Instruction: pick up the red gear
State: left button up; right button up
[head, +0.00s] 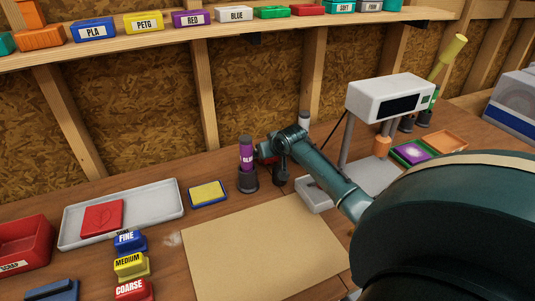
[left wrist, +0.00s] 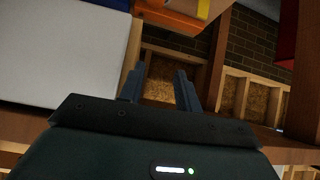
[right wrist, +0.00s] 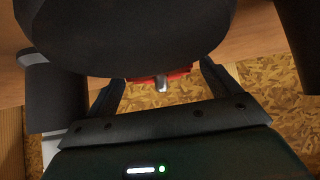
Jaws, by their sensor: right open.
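A small red piece (head: 265,149) shows in the head view beside the purple glue bottle, mostly hidden by my right arm; I cannot make out gear teeth. In the right wrist view a red piece (right wrist: 176,74) with a grey pin shows between my right fingers, largely covered by a dark rounded body. My right gripper (right wrist: 162,82) is open with nothing clamped; I cannot tell whether it touches the red piece. In the head view my right gripper (head: 279,166) is small and dark. My left gripper (left wrist: 161,82) is open and empty, outside the head view.
A purple glue bottle (head: 247,156) stands in a dark holder left of my right gripper. A flat red block (head: 101,217) lies in the grey tray (head: 160,202). The brown mat (head: 262,258) is clear.

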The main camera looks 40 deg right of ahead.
jog(key=shift+w+f, duration=0.15)
jog(key=shift+c, duration=0.5)
jog(key=c, duration=1)
jog(key=shift+o, duration=0.2)
